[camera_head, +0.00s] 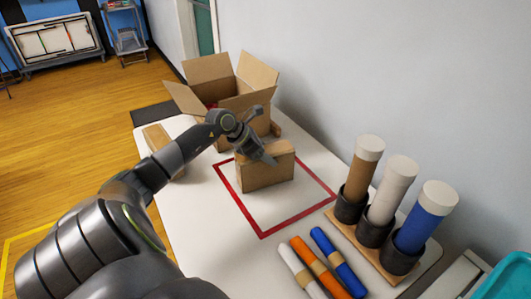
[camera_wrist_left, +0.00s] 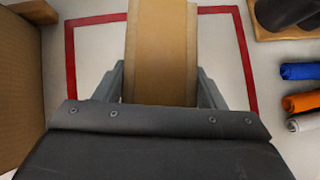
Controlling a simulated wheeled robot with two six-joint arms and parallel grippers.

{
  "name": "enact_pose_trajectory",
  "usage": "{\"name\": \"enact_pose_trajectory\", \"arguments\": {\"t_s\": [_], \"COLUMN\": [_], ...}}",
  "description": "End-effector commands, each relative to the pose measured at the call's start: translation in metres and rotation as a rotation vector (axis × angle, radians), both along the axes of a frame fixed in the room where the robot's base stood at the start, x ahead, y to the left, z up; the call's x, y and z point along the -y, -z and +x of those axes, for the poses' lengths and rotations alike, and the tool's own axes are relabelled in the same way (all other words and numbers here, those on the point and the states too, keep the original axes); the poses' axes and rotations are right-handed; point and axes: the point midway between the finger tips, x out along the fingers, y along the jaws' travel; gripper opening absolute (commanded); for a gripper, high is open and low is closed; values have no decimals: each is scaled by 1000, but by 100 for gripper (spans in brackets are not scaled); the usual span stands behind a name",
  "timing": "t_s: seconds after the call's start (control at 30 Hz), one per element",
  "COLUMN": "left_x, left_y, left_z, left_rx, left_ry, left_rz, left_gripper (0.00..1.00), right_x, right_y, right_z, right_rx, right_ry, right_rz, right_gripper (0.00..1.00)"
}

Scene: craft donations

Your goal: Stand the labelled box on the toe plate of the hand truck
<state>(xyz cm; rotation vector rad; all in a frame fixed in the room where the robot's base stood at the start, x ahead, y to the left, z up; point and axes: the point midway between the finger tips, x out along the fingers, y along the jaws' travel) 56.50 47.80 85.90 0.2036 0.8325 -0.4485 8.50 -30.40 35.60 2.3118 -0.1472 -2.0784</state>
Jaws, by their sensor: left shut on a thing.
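A small brown cardboard box (camera_head: 268,176) is upright inside the red outline on the white table. My left gripper (camera_head: 262,156) comes down on it from above and is shut on it. In the left wrist view, the fingers (camera_wrist_left: 160,88) are on either side of the box (camera_wrist_left: 160,50), which has a paler strip down its face. No label can be made out. I cannot tell whether the box touches the table. The hand truck and its toe plate cannot be made out. My right gripper is not in view.
A large open carton (camera_head: 240,104) stands behind the box. Another small carton (camera_head: 158,138) is at the table's left edge. A wooden rack (camera_head: 374,252) holds upright tubes at right; several coloured rolls (camera_head: 312,264) lie in front. Wooden floor (camera_head: 85,125) is open at left.

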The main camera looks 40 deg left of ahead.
Motion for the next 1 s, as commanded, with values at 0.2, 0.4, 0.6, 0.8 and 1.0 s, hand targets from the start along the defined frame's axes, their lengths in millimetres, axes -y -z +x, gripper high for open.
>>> {"name": "enact_pose_trajectory", "arguments": {"t_s": [0.2, 0.4, 0.6, 0.8, 1.0], "left_x": [0, -1, 0, 0, 7], "left_y": [-6, -41, -79, -99, -99], "left_z": [0, 1, 0, 0, -1], "left_rx": [2, 5, 4, 2, 0], "left_ry": [1, 2, 2, 2, 13], "left_rz": [1, 5, 4, 0, -2], "left_gripper": [6, 6, 6, 6, 6], "right_x": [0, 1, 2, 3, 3], "right_y": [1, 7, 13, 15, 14], "right_z": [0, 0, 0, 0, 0], "right_rx": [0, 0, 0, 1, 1], "right_ry": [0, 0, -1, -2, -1], "right_rz": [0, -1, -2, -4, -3], "right_gripper": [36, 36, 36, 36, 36]}}
